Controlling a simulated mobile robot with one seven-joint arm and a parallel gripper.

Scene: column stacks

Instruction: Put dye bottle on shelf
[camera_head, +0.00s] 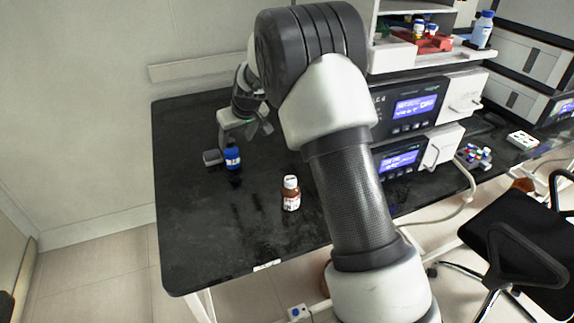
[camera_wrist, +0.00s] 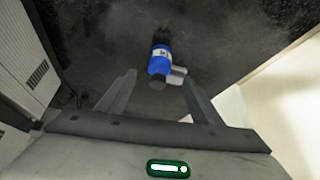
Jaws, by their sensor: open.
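The white shelf (camera_head: 399,54) is at the upper right, above the instruments, partly hidden by my arm.
A small grey object (camera_head: 212,158) sits beside the blue bottle. A brown bottle with a white cap (camera_head: 291,194) stands nearer the front edge. Stacked instruments with blue screens (camera_head: 414,106) fill the bench's right. The shelf holds a red rack (camera_head: 432,43) and a light-blue bottle (camera_head: 482,31).

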